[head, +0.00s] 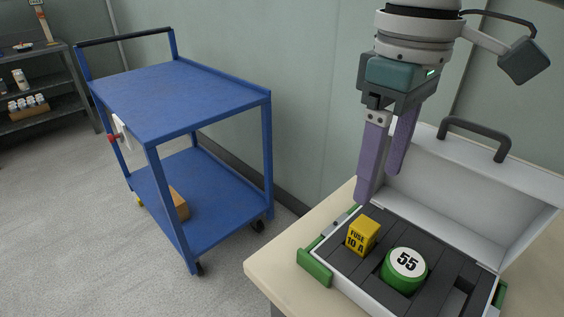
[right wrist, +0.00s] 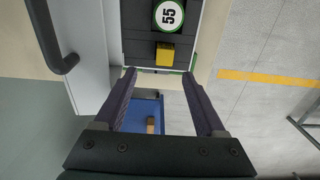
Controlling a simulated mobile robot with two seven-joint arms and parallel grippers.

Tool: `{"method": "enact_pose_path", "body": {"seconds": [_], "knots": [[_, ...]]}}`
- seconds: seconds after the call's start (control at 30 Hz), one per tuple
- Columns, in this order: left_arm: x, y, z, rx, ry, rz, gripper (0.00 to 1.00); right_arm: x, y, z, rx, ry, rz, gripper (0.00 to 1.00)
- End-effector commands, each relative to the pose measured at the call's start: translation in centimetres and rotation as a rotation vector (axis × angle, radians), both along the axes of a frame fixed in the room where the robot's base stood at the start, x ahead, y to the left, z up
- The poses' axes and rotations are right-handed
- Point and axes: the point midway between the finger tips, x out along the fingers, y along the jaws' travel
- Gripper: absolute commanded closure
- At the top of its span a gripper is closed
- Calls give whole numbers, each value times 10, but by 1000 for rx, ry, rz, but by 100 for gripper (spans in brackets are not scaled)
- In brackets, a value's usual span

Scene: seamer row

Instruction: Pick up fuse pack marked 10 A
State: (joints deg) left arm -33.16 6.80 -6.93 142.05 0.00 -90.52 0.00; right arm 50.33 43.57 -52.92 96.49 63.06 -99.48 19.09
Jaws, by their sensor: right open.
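The yellow fuse pack (head: 362,237), marked "FUSE 10 A", stands in the dark slotted insert of the open white case (head: 310,237). It also shows in the right wrist view (right wrist: 165,54), just beyond the fingertips. My right gripper (head: 378,190) hangs above the back left of the case with its two purple fingers pointing down. It is open and empty, above and behind the pack, apart from it. In the right wrist view the open fingers (right wrist: 157,72) frame the space short of the pack. My left gripper is not in view.
A green round item marked 55 (head: 404,270) sits right of the pack in the same insert. The case's raised lid (head: 450,190) with a dark handle stands behind. The case rests on a pale table (head: 268,274). A blue cart (head: 180,95) stands on the floor to the left.

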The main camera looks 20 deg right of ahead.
Motion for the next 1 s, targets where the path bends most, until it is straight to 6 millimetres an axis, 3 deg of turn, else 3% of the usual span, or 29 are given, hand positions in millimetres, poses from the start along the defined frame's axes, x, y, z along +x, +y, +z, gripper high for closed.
{"method": "enact_pose_path", "body": {"seconds": [0.1,0.37,0.6,0.9,1.0], "knots": [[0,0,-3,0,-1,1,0,-1,0,-21,0,5,-1,28],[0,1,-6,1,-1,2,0,-2,2,-47,1,3,2,28],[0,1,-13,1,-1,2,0,-4,5,-84,-1,2,2,28],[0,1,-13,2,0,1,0,-4,5,-90,-1,0,4,28],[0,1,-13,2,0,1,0,-4,5,-90,-1,0,4,36]]}}
